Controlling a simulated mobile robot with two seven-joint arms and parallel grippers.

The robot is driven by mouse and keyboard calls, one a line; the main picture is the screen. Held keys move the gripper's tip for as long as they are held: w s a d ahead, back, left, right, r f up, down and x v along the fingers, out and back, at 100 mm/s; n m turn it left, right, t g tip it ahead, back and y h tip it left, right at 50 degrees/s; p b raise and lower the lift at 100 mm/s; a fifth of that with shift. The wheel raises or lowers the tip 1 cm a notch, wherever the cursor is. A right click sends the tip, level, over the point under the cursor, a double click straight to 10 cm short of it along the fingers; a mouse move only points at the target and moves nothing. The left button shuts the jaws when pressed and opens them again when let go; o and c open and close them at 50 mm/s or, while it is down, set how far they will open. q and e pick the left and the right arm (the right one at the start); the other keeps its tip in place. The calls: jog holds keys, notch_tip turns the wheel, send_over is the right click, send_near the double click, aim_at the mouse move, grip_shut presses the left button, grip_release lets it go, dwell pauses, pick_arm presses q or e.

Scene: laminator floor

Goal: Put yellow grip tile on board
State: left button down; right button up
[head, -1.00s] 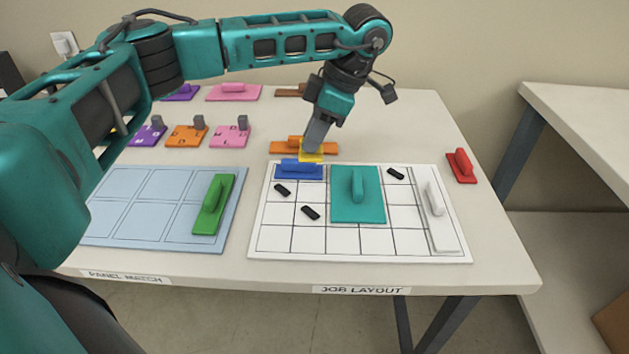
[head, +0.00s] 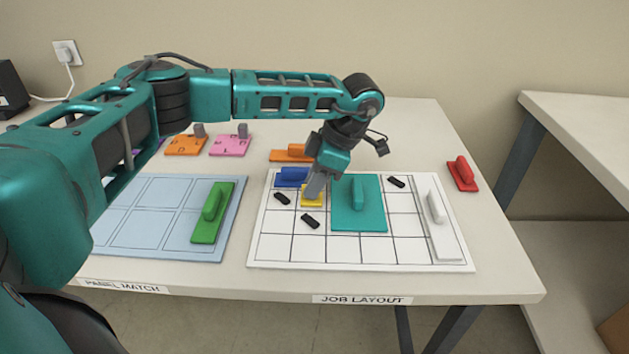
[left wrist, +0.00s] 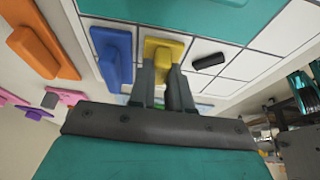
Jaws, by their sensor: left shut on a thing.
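The yellow grip tile (head: 312,197) is at the white gridded board (head: 278,250) labelled JOB LAYOUT, just right of and in front of the blue tile (head: 291,177). My left gripper (head: 314,190) points down and is shut on the yellow tile's grip. In the left wrist view the yellow tile (left wrist: 165,49) sits between the two fingers (left wrist: 165,75), beside the blue tile (left wrist: 114,55). It lies over a grid cell left of the teal tile (head: 371,214). I cannot tell whether it touches the board. My right gripper is not in view.
Black pieces (head: 310,221), the teal tile and a white tile (head: 441,235) occupy other board cells. An orange tile (head: 288,154) lies behind the board and a red tile (head: 462,174) to its right. The blue panel (head: 145,247) holds a green tile (head: 212,213). Front cells are clear.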

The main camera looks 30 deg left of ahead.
pick_arm(q)
jog(key=c, duration=1.1)
grip_release()
jog(key=shift+f, duration=0.1)
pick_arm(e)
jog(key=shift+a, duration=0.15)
pick_arm(q)
jog(key=shift+o, duration=0.2)
jog(key=shift+r, duration=0.35)
jog(key=p+v, duration=0.1)
jog(key=v, duration=1)
jog(key=shift+r, duration=0.35)
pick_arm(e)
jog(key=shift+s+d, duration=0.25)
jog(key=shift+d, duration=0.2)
pick_arm(q)
jog(key=shift+d, duration=0.1)
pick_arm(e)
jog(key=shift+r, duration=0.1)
